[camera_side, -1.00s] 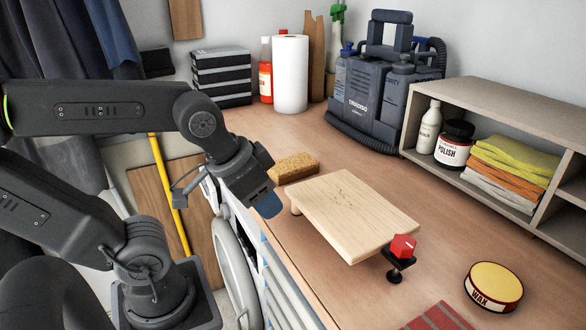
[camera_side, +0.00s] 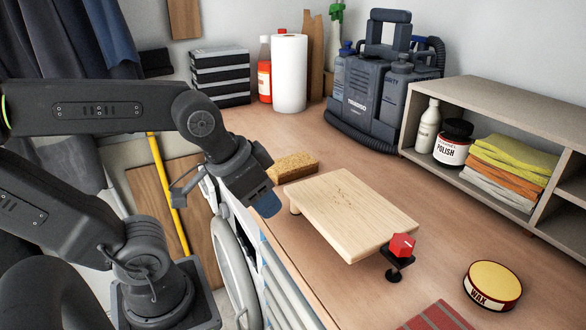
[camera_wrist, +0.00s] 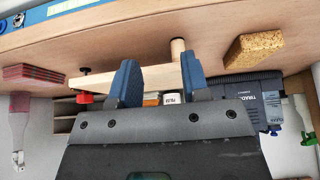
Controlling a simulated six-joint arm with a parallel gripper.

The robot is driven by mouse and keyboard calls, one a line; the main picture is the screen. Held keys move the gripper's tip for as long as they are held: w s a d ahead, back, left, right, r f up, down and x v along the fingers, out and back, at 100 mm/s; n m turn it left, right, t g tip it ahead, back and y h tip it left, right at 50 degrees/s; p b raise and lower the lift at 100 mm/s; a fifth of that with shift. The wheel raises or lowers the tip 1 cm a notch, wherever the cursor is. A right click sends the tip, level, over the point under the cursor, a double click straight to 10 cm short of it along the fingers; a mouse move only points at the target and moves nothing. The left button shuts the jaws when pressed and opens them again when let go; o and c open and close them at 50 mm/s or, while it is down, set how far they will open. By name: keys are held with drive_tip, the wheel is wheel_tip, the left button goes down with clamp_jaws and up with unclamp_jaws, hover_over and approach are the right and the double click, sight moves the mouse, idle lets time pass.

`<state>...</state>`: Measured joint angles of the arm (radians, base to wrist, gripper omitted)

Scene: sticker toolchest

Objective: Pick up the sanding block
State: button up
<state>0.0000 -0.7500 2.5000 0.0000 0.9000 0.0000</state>
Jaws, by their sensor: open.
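The sanding block appears to be the tan, speckled, cork-like block (camera_side: 293,167) lying on the bench just behind the near-left end of the raised wooden board (camera_side: 350,212). In the wrist view the block (camera_wrist: 254,47) is to the right of the fingers, apart from them. My gripper (camera_side: 267,201) is in front of the board's left end in the side view, near the bench's front edge. In the wrist view my gripper (camera_wrist: 160,80) has its two blue fingers spread, with nothing held. The board shows behind and between them.
A red clamp (camera_side: 402,247) is at the board's right end. A yellow wax tin (camera_side: 493,283) and red folded material (camera_side: 440,318) are further right. A grey-blue machine (camera_side: 375,90), paper towel roll (camera_side: 290,75) and shelf (camera_side: 500,120) stand behind. Bench behind the block is clear.

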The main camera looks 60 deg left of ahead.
drive_tip(key=shift+o, duration=0.4)
drive_tip(key=o, duration=0.9)
drive_tip(key=shift+r, duration=0.1)
wheel_tip(320, 180, up, 8)
drive_tip(key=g, duration=0.6)
hover_over(292, 161)
drive_tip(key=shift+n, duration=0.4)
drive_tip(key=f, duration=0.8)
drive_tip(key=shift+s+d, duration=0.1)
drive_tip(key=shift+d, duration=0.15)
drive_tip(key=shift+a+f, duration=0.15)
drive_tip(key=shift+f, duration=1.2)
drive_tip(key=shift+a+f, duration=0.1)
drive_tip(key=shift+f, duration=1.2)
